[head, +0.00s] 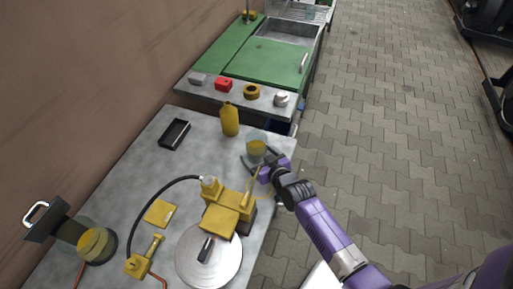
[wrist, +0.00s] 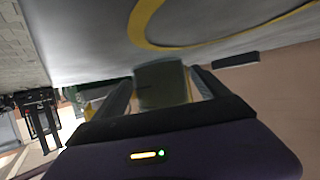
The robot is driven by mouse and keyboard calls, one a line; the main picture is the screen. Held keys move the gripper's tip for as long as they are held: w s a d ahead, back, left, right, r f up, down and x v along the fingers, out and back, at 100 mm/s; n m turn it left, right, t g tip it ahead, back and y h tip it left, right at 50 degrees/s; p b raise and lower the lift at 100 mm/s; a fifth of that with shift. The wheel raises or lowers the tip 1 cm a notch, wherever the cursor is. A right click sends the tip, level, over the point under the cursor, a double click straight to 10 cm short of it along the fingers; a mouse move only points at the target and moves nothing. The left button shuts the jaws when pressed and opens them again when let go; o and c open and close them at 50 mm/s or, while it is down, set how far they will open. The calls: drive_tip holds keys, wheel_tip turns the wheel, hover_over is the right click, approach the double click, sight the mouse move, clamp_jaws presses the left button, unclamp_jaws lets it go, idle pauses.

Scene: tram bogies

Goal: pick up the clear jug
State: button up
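The clear jug (head: 257,146) stands near the right edge of the grey metal table, with something yellowish showing in it. In the wrist view, the jug (wrist: 162,84) shows as a dull, see-through greenish block between the fingertips. My gripper (head: 261,158) is low at the jug's near side, its two dark fingers spread apart. In the wrist view, the fingers of my gripper (wrist: 162,78) flank the jug with thin gaps, and I see no firm grip. The jug's lower part is partly hidden by the fingers in the head view.
A yellow bottle (head: 229,119) stands behind and left of the jug. A yellow block fixture (head: 226,213) and a round metal disc (head: 208,257) are nearer. A black tray (head: 174,134) lies further left.

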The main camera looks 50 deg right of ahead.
drive_tip(key=c, duration=1.2)
drive_tip(key=shift+r, duration=0.1)
